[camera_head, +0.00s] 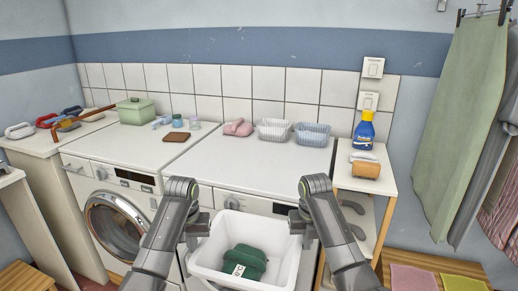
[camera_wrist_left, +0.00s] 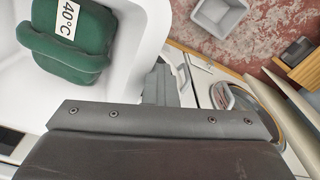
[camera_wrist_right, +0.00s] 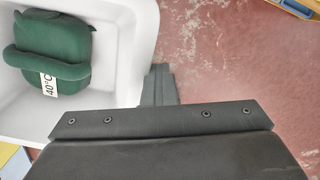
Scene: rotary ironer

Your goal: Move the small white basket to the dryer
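A white basket (camera_head: 278,262) is held up in front of the right-hand machine (camera_head: 255,165), with a folded green cloth (camera_head: 243,262) labelled 40°C inside. My left gripper (camera_head: 197,228) is shut on its left rim and my right gripper (camera_head: 299,220) on its right rim. The basket wall shows in the left wrist view (camera_wrist_left: 135,25) and the right wrist view (camera_wrist_right: 120,85). A smaller white basket (camera_head: 274,132) stands on the right-hand machine. The left-hand machine (camera_head: 100,165) has a round glass door. Which machine is the dryer I cannot tell.
A green pot (camera_head: 135,110) stands left. A shelf (camera_head: 345,178) with a blue bottle (camera_head: 364,130) stands right. The right-hand machine's front top is clear.

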